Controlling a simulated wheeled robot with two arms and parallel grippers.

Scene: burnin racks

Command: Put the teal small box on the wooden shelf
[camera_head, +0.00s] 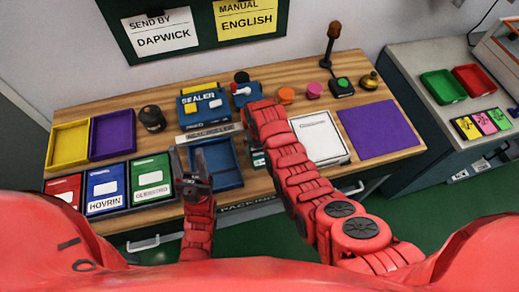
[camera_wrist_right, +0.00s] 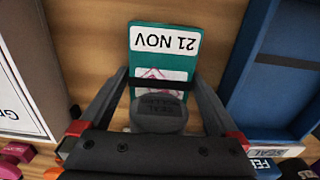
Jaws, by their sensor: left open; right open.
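The teal small box (camera_wrist_right: 194,48) lies on the wooden bench top in the right wrist view. It bears a white "21 NOV" label, a second label with pink marks and a black band. My open right gripper (camera_wrist_right: 163,85) has a finger on each side of the box's near part, not closed on it. A dark round lettered piece (camera_wrist_right: 160,112) covers the box's near end. In the head view, a bit of the teal box (camera_head: 258,160) shows beside my right arm. My left gripper (camera_head: 193,165) is open and empty near the blue tray's left side. No separate wooden shelf is recognisable.
An empty blue tray (camera_head: 228,180) and a white tray with a sheet (camera_head: 318,138) flank the box. A blue sealer (camera_head: 203,103) stands behind. Several labelled bins, including a green one (camera_head: 152,178), line the front left. The purple mat (camera_head: 380,133) at right is clear.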

